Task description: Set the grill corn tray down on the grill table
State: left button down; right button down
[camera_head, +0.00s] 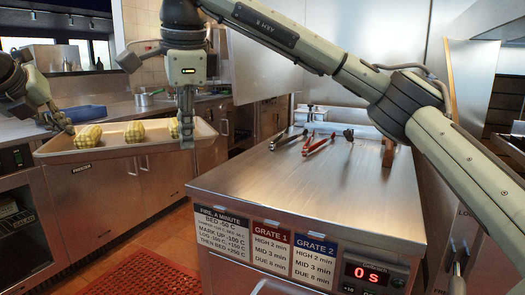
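The grill corn tray (150,146) is a shallow, light-coloured tray at the left, held in the air to the left of the steel table. Yellow corn pieces (88,136) lie in it, one partly hidden behind my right gripper. My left gripper (66,126) is at the tray's left end and seems shut on its rim. My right gripper (186,138) points down at the tray's right end and seems shut on its rim; finger contact is hard to see. The grill table (330,190), with a steel top and grate labels in front, stands right of the tray.
Red-handled tongs (318,144) and dark-tipped tongs (288,138) lie at the table's back. The table's front and middle are clear. A counter with a blue tray (88,113) and a pot (144,98) runs behind. A red mat (150,272) lies on the floor.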

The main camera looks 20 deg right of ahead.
aim_at(307, 179)
jog(key=i+j+z, duration=0.2)
jog(key=z, duration=0.2)
jog(key=i+j+z, duration=0.15)
jog(key=z, duration=0.3)
jog(key=j+z, duration=0.4)
jog(key=i+j+z, duration=0.1)
jog(key=j+z, duration=0.35)
jog(key=l, duration=0.1)
